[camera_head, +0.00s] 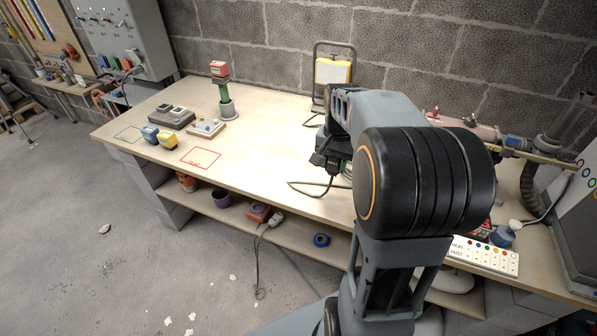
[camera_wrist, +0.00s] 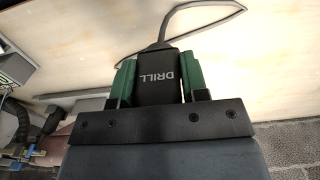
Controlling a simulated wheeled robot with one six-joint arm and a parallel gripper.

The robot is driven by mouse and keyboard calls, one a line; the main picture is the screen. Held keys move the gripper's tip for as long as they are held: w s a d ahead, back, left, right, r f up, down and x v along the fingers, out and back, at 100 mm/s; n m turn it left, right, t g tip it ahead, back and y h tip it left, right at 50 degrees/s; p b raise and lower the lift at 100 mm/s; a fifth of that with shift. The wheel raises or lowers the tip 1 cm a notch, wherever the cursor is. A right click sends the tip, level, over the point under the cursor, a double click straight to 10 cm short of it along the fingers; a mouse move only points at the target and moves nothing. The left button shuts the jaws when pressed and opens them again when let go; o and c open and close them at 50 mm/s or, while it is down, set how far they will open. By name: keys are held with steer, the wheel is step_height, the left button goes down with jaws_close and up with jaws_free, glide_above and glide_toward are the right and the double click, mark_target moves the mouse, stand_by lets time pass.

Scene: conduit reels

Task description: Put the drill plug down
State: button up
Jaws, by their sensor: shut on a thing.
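In the wrist view, a black plug marked DRILL (camera_wrist: 160,78) sits between the green fingers of my gripper (camera_wrist: 158,72), which are shut on it. A dark cord runs from its far end and loops over the pale wooden workbench (camera_wrist: 90,30). In the head view, my gripper (camera_head: 326,158) is above the bench near its front edge, partly hidden by my arm. The cord (camera_head: 322,190) reaches the bench top there. Whether the plug touches the bench cannot be told.
A green drill (camera_head: 225,95) with a red battery stands at the back. Two chargers (camera_head: 172,117), blue and yellow batteries (camera_head: 166,139), and red (camera_head: 200,158) and green (camera_head: 129,133) outlined squares are on the left. A work lamp (camera_head: 333,72) stands at the back. The bench middle is clear.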

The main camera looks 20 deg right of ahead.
steer(key=w+a+f, duration=0.2)
steer(key=w+f, duration=0.1)
steer(key=w, duration=0.3)
glide_toward(301, 182)
steer(key=shift+s+d+f, duration=0.2)
steer(key=shift+s+d, duration=0.05)
steer(key=shift+s, duration=0.45)
steer(key=shift+w+a+f, duration=0.25)
steer(key=shift+w+f, duration=0.25)
steer(key=shift+f, duration=0.15)
steer(key=shift+w+f, duration=0.2)
steer(key=shift+f, duration=1.55)
steer(key=shift+f, duration=0.15)
steer(key=shift+f+b, duration=0.4)
steer(key=shift+b, duration=0.05)
steer(key=o, duration=1.2)
steer(key=shift+r, duration=0.15)
